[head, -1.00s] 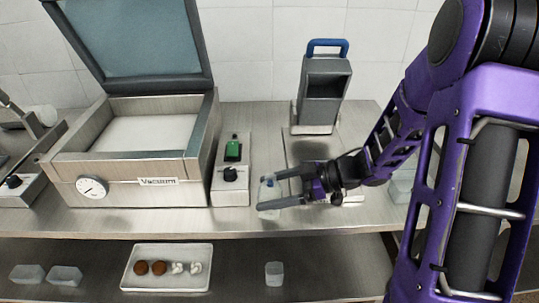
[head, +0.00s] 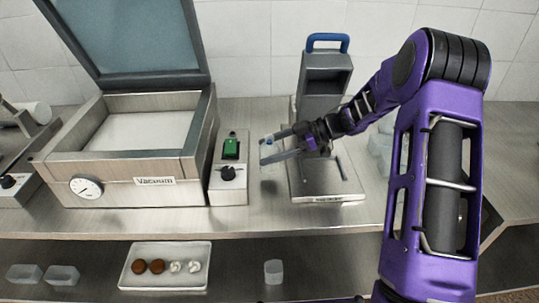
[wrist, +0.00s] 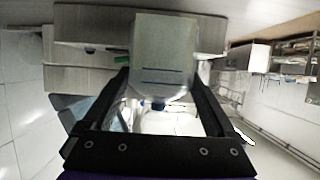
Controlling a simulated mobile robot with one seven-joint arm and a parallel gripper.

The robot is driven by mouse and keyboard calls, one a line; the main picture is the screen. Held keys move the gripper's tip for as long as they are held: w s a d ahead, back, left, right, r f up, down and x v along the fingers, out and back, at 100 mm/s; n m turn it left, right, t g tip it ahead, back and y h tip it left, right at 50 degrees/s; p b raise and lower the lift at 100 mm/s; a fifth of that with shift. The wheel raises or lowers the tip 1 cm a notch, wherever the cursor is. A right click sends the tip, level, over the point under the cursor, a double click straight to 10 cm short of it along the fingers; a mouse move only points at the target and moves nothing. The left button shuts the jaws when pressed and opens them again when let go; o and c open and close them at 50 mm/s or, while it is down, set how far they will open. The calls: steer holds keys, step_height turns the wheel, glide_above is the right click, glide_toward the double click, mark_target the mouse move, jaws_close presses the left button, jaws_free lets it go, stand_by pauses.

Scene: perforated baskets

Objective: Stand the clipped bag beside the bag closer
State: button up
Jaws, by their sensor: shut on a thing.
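The bag closer (head: 325,80) is a grey upright device with a blue handle and a flat slotted base plate (head: 325,193). My arm hides part of the closer. I cannot tell the bag's exact height above the counter.
The vacuum machine (head: 120,180), lid open, stands at the left. A control box (head: 229,190) with a green switch is just left of the bag. Clear bags or tubs (head: 382,150) lie right of the closer. A tray (head: 165,280) sits on the shelf below.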

mark_target(270, 154)
steer(key=shift+w, duration=0.8)
steer(key=shift+w+f, duration=0.15)
steer(key=shift+w, duration=0.05)
steer(key=shift+f, duration=1.55)
steer(key=shift+f, duration=0.15)
steer(key=o, duration=1.3)
steer(key=shift+r, duration=0.2)
steer(key=v, duration=1.2)
steer(key=shift+f, duration=0.1)
